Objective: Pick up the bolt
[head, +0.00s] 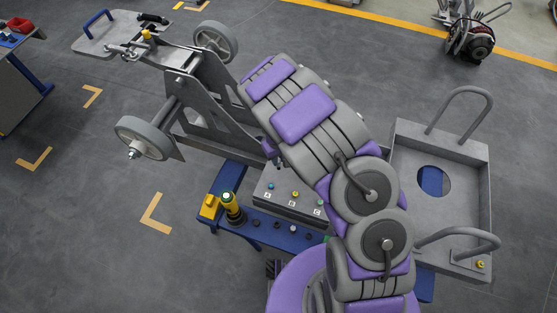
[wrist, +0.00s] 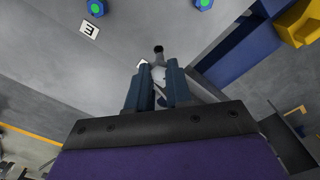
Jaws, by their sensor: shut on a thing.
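My gripper (wrist: 158,67) shows in the wrist view with its two dark blue fingers shut on the bolt (wrist: 158,75). The bolt looks pale grey between the fingers, and a dark round end sticks out past the fingertips. In the head view my arm covers most of the gripper, and I cannot make out the bolt there. The wrist view looks past the fingers to a grey surface; whether the bolt touches it I cannot tell.
A grey labelled box (head: 262,195) with coloured round tops sits on a blue bench (head: 262,236), beside a yellow-and-black cylinder (head: 231,205). A wheeled grey chassis (head: 205,95) stands upper left. A grey chassis tray (head: 408,160) with handles stands right.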

